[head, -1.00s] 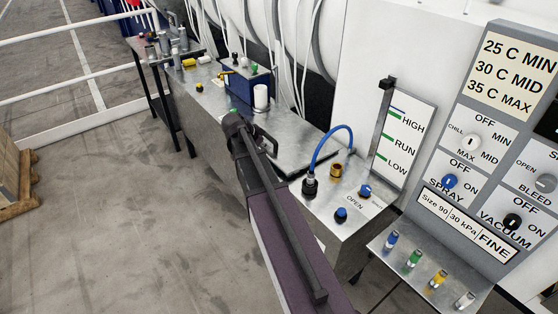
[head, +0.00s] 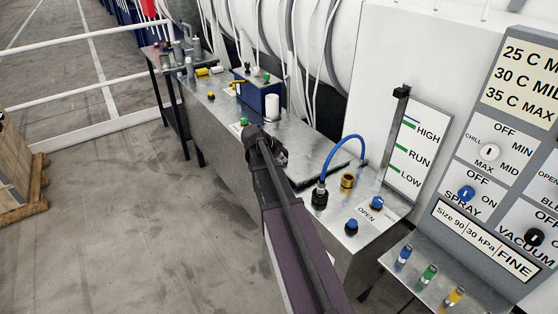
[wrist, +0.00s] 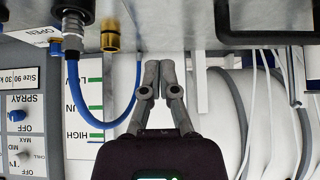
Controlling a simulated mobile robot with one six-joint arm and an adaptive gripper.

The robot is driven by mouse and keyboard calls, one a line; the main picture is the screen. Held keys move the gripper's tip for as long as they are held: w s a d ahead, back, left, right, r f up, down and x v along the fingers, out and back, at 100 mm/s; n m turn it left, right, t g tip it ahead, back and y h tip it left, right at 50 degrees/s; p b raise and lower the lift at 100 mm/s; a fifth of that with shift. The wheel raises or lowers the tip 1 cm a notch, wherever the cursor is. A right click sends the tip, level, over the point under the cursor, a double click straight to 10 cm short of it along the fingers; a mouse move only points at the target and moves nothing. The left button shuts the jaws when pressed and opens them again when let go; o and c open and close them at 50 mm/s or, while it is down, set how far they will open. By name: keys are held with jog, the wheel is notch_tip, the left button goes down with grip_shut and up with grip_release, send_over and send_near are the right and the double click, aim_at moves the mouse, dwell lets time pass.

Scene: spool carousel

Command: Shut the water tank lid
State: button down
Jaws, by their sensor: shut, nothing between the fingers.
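The metal water tank (head: 225,130) is a long bench-high box along the white wall. A flat metal panel with a dark edge (head: 322,173), apparently the lid area, lies on its top, partly behind my arm; I cannot tell how far the lid is open. In the wrist view a dark edge (wrist: 265,39) shows on the metal top at upper right. My gripper (wrist: 164,64) is shut and empty, its fingertips together near the tank top's edge. In the head view I cannot make out the fingers behind my arm.
A blue hose (head: 340,145) arches from a black fitting (head: 320,196) beside a brass fitting (head: 347,181). A level gauge (head: 418,150) and a control panel (head: 490,160) stand at right. A blue box (head: 262,100) stands farther along. Floor at left is clear up to a wooden pallet (head: 25,203).

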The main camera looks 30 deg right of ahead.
jog(key=b, duration=0.4)
send_over(293, 175)
jog(key=a, duration=0.2)
notch_tip(293, 175, down, 5)
jog(key=shift+f+b, duration=1.6)
jog(key=shift+b, duration=0.2)
jog(key=f+b, duration=0.4)
jog(key=shift+s+a, duration=0.1)
jog(key=shift+a, duration=0.2)
jog(key=shift+r, duration=0.1)
jog(key=shift+s, duration=0.1)
jog(key=shift+r, duration=0.1)
notch_tip(293, 175, up, 4)
jog(key=p, duration=0.4)
jog(key=shift+a+r, duration=0.1)
jog(key=p+v, duration=0.7)
jog(key=v, duration=0.2)
jog(key=shift+a, duration=0.6)
